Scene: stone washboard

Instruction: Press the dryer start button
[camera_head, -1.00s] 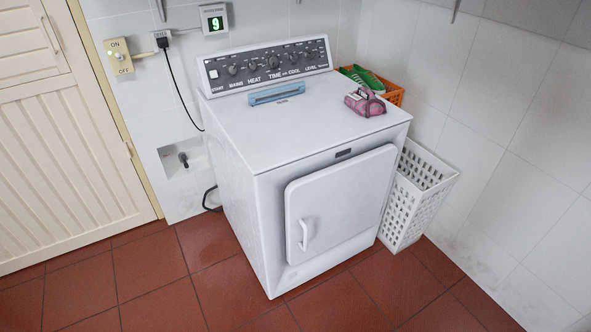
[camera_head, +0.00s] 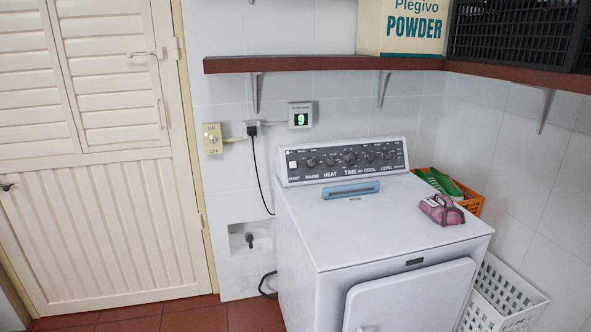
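The white dryer (camera_head: 375,232) stands against the tiled back wall, with its front door shut. Its dark control panel (camera_head: 345,161) runs along the top rear edge and carries several knobs. The start button (camera_head: 292,165) is a small white square at the panel's left end, above the label START. Neither of my grippers shows in this view.
A blue lint-screen-like piece (camera_head: 351,190) and a pink packet (camera_head: 441,209) lie on the dryer top. An orange basket (camera_head: 472,204) and a white basket (camera_head: 503,292) stand at its right. A brown shelf (camera_head: 320,65) juts out above. Floor shows left of the dryer.

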